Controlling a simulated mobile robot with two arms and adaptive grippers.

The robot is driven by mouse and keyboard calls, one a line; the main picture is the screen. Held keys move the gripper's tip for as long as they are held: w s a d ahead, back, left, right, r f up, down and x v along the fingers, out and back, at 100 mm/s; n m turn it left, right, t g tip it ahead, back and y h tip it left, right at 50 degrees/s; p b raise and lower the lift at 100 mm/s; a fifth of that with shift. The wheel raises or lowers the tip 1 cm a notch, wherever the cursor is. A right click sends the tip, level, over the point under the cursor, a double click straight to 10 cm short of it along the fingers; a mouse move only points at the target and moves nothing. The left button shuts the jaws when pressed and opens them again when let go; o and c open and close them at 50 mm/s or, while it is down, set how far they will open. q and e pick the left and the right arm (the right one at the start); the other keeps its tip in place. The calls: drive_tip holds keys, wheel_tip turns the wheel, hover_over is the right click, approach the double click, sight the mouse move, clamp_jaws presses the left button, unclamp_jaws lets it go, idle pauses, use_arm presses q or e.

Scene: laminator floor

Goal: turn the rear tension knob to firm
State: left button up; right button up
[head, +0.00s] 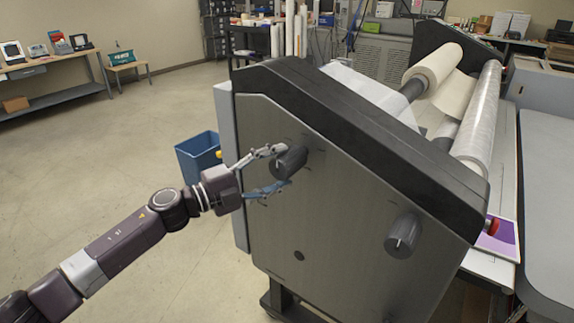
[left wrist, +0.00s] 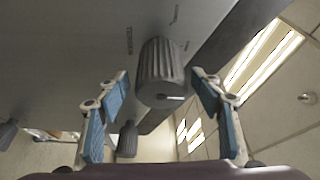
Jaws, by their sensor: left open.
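A dark grey ribbed knob (head: 291,159) sits at the upper left of the laminator's grey side panel (head: 330,225). A similar knob (head: 403,235) sits lower right on the same panel. My left gripper (head: 281,168) is open at the upper-left knob, one finger above and one below it. In the left wrist view this knob (left wrist: 160,70) stands between the blue-padded fingers, with gaps visible on both sides. A pale pointer mark shows on its end. Small print beside it is unreadable. My right gripper is not in view.
Rolls of film (head: 433,65) lie on top of the laminator. A blue bin (head: 197,157) stands on the floor behind my left gripper. A workbench (head: 45,72) is at the far left. The floor at left is mostly clear.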

use_arm(q)
drive_tip(key=v, duration=0.9)
drive_tip(key=shift+a, duration=0.25)
drive_tip(key=shift+s+f, duration=0.1)
drive_tip(key=shift+f, duration=0.05)
